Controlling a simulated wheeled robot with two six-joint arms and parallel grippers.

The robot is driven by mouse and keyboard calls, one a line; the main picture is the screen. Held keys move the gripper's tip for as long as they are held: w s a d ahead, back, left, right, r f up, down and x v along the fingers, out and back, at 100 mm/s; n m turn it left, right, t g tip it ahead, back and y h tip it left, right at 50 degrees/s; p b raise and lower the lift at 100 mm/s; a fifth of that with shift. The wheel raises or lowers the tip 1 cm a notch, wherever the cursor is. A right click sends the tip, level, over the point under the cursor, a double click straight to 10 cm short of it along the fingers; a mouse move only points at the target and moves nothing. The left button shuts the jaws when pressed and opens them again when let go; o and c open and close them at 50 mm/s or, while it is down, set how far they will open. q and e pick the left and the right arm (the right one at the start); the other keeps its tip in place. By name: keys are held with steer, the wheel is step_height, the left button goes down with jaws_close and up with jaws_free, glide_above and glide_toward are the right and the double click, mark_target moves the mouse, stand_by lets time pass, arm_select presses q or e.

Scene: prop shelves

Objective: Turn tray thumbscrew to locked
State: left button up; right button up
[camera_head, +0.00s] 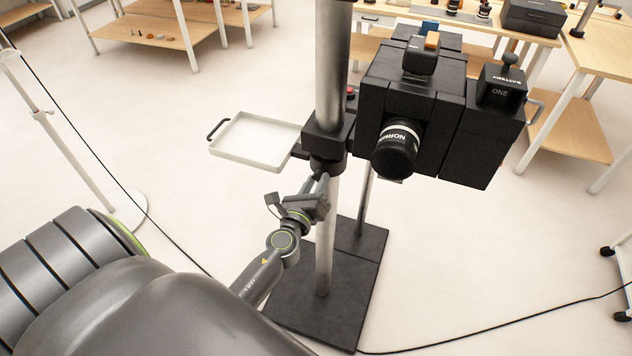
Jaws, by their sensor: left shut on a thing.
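The white tray (232,157) with a dark handle sticks out to the left of the metal column. A black clamp (329,140) joins it to the column. My left gripper (321,181) is just below the clamp, at the front of the column. It is shut on the tray thumbscrew, which is mostly hidden behind the fingers. The thumbscrew's turn angle and any lock mark cannot be read. My right gripper is not in view.
A large black camera (435,95) with a lens (396,150) hangs right of the column (333,60). A dark base plate (335,290) stands below. A cable (480,345) crosses the floor. Shelves with props (565,135) stand behind.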

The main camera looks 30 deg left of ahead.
arm_select(q)
steer(key=shift+r+m, duration=0.1)
steer(key=shift+m, duration=0.5)
steer(key=o, duration=1)
steer(key=shift+s+d, duration=0.1)
steer(key=shift+s, duration=0.35)
steer(key=shift+b+v, duration=2.85)
steer(key=shift+v, duration=5.4)
